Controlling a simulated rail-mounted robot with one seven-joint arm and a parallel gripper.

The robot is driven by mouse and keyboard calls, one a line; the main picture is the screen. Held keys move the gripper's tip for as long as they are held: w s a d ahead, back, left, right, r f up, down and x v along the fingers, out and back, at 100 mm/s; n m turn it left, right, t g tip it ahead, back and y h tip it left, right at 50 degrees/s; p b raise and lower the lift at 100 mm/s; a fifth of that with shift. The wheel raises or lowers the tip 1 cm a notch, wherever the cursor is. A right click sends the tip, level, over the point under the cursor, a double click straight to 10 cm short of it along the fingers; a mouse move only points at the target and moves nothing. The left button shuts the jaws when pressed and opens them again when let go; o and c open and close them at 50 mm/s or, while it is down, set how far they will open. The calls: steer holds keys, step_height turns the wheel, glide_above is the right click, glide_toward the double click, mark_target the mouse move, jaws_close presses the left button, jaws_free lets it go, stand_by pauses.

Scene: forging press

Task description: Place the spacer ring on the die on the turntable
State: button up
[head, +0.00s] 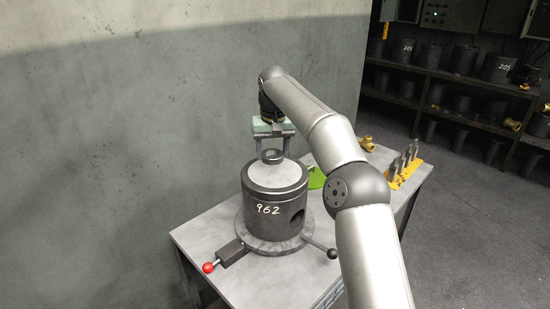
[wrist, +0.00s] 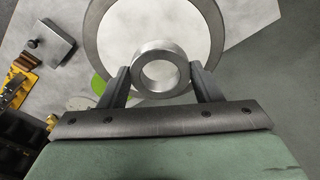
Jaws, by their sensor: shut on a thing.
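A dark steel die (head: 262,209), marked 962, with a pale round top face, stands upright on the round turntable (head: 270,246). My gripper (head: 272,152) hangs over the die, pointing down, and is shut on the spacer ring (head: 272,159), a small grey metal ring. In the wrist view the ring (wrist: 160,52) sits between both fingertips, its hole facing the camera. Behind it show the die's pale top (wrist: 185,22) and dark rim (wrist: 96,38); the ring is toward the gripper-side edge of the pale top. I cannot tell whether ring and die touch.
The turntable has a red-knobbed handle (head: 208,267) and a black-knobbed lever (head: 332,253). A yellow rack with grey pieces (head: 404,166), a green item (head: 317,178) and brass fittings (head: 366,143) lie on the table's right. A wall (head: 130,130) rises on the left.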

mark_target(275, 171)
steer(key=shift+w+d+f, duration=0.2)
steer(key=shift+w+f, duration=0.4)
steer(key=shift+f, duration=0.05)
steer(key=f, duration=0.2)
steer(key=shift+w+d+f, duration=0.1)
steer(key=shift+w+f, duration=0.1)
steer(key=shift+f, duration=0.5)
steer(key=shift+f, duration=0.15)
steer(key=shift+f, duration=0.1)
steer(key=o, duration=1.2)
steer(key=r+p, duration=0.1)
steer(key=r, duration=0.3)
steer(key=s+r+p, duration=0.1)
steer(key=r, duration=0.3)
steer(key=r+p, duration=0.1)
steer(key=r, duration=0.3)
steer(key=shift+s+d+r, duration=0.15)
steer(key=shift+s+r, duration=0.05)
steer(key=shift+s, duration=0.05)
